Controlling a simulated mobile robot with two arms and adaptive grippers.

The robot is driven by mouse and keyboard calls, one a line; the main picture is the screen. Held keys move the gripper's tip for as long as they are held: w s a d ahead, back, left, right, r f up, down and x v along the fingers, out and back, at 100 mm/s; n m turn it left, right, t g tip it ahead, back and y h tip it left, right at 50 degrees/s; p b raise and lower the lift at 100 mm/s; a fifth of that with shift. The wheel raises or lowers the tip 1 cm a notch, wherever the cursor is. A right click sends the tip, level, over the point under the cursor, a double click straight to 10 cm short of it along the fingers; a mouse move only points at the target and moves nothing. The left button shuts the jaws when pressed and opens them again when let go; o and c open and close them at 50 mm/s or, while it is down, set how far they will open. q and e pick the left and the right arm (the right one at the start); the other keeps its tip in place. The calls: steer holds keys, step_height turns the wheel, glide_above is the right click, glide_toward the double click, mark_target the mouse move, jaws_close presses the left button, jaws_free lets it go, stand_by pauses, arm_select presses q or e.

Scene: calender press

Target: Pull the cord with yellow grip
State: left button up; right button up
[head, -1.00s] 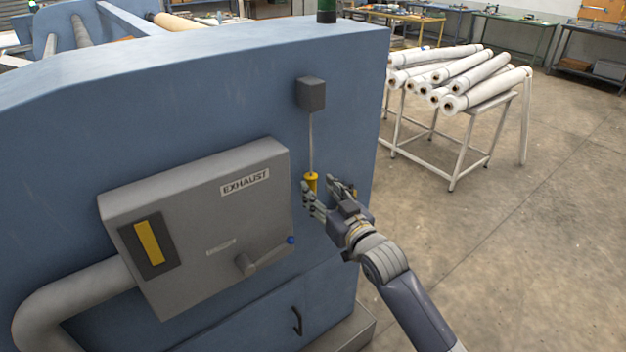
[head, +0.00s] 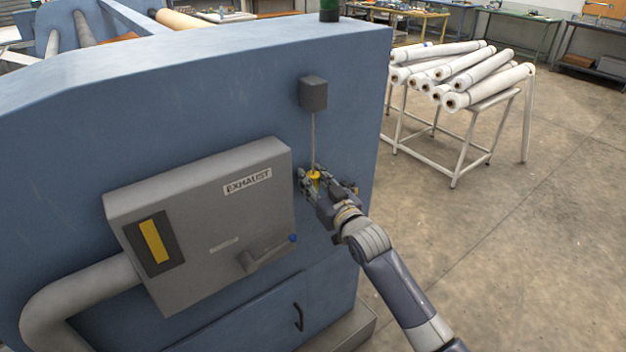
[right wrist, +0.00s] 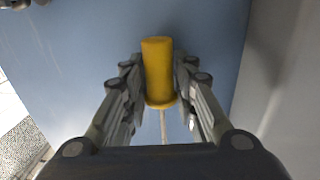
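The yellow grip (head: 315,177) hangs on a thin pale cord (head: 314,140) below a small grey box (head: 313,93) on the blue press side. My right gripper (head: 312,183) is at the grip, its fingers on either side. In the right wrist view, the yellow grip (right wrist: 157,70) stands between the finger pads, which press against its two sides. The cord (right wrist: 163,126) runs from the grip toward the palm side of that picture. The fingers partly hide the grip in the head view. My left gripper is not in view.
The grey exhaust box (head: 205,225) with a blue-tipped lever (head: 268,253) juts from the press just left of my right gripper. A rack of white rolls (head: 455,135) stands behind on the right. The floor (head: 520,250) at the right is clear.

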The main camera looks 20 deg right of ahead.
steer(key=shift+f, duration=0.1)
steer(key=shift+f+b, duration=0.75)
steer(key=shift+f, duration=0.4)
steer(key=shift+r, duration=0.15)
steer(key=shift+r+p, duration=0.8)
steer(key=shift+p, duration=0.2)
steer(key=o, duration=1.1)
